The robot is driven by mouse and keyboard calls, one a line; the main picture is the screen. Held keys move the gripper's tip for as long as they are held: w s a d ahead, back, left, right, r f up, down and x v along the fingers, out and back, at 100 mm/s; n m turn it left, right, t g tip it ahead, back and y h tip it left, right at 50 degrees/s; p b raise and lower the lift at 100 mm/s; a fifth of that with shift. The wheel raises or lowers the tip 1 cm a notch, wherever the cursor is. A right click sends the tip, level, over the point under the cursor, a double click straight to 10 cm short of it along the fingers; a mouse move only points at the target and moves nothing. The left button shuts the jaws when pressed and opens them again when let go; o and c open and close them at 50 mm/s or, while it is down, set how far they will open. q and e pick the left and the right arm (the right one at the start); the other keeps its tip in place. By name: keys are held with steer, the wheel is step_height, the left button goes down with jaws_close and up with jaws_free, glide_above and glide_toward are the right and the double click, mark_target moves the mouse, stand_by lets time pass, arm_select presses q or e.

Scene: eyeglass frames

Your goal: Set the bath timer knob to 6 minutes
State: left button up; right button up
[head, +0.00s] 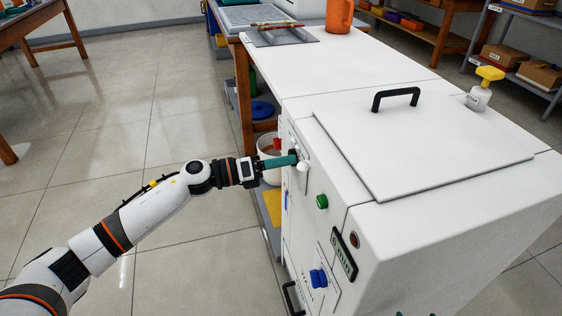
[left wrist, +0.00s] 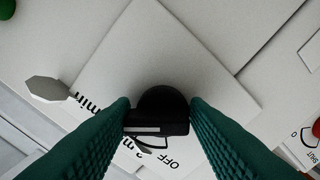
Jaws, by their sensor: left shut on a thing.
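The timer knob is black (left wrist: 160,102) and sits on a white tilted dial plate (left wrist: 215,85) in the left wrist view. Printed marks "OFF" and "2 min" show on the plate, with other marks partly hidden by my fingers. My left gripper (head: 294,160) is at the side face of the white cabinet, with its green fingers shut on the knob from both sides; they also show in the left wrist view (left wrist: 160,122). The knob's pointer setting is not clear. At the bottom edge of the head view, two small green tips may belong to my right gripper (head: 415,314).
A pale grey knob (left wrist: 45,90) stands close beside the dial plate. The cabinet (head: 420,240) also carries a green button (head: 321,201), a dark display (head: 344,253) and a blue knob (head: 318,278). A white bucket (head: 268,146) stands behind my gripper. Floor at left is clear.

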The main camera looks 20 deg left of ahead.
arm_select(q)
steer(key=shift+r, duration=0.1)
steer(key=o, duration=0.9)
steer(key=shift+s, duration=0.1)
steer(key=v, duration=1.2)
steer(key=shift+d, duration=0.1)
